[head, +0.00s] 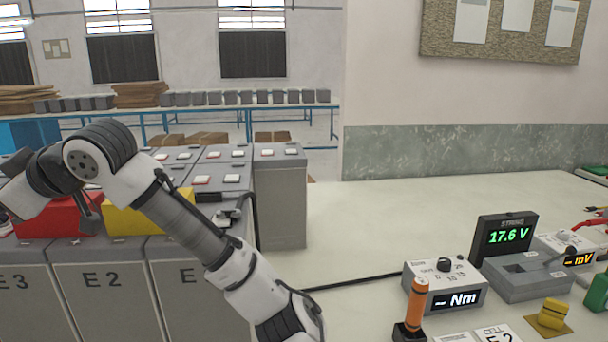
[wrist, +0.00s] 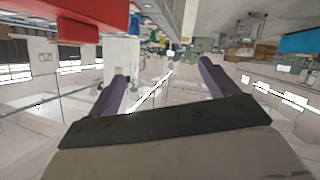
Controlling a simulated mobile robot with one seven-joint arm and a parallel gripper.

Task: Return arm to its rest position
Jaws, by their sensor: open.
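In the wrist view my gripper (wrist: 162,72) has its two purple-grey fingers spread wide with nothing between them. In the head view my arm rises from the bottom, bends at an elbow over the battery cells and folds to the left; the fingers are not clear there. Below the arm stand grey battery cells (head: 95,285) marked E 3, E 2 and one partly hidden E label. A red cover (head: 62,222) and a yellow cover (head: 125,221) lie on their tops, partly behind my arm. A red block (wrist: 65,14) shows close by at the wrist view's upper left.
The pale bench (head: 350,225) is clear in its middle. At right are a torque box reading Nm (head: 445,285), a 17.6 V display (head: 505,238), an orange-handled tool (head: 416,303) and a yellow knob (head: 552,313). A black cable crosses the bench.

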